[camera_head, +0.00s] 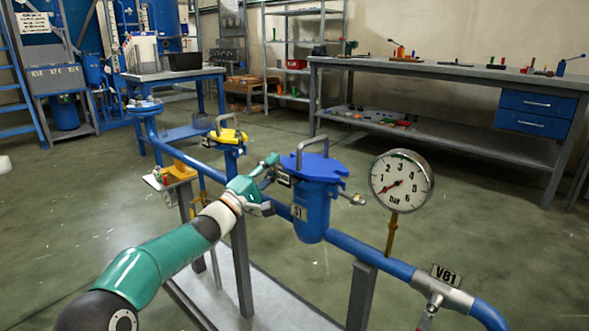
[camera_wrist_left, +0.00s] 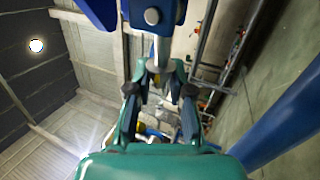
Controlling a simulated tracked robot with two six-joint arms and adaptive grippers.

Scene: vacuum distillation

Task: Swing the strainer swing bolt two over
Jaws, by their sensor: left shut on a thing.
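The blue strainer (camera_head: 313,213), marked S1, stands in the blue pipe with a lid and a grey loop handle (camera_head: 312,140) on top. My left gripper (camera_head: 270,181) reaches its left side. In the left wrist view the gripper (camera_wrist_left: 159,72) is shut on a silver swing bolt (camera_wrist_left: 162,50), with a finger on each side of it. The bolt runs up to a blue lug with a round pin end (camera_wrist_left: 152,16). Another silver swing bolt (camera_head: 350,199) sticks out at the strainer's right side. My right gripper is not in view.
A pressure gauge (camera_head: 401,181) stands on the pipe right of the strainer, and a fitting tagged V81 (camera_head: 446,276) lies farther right.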

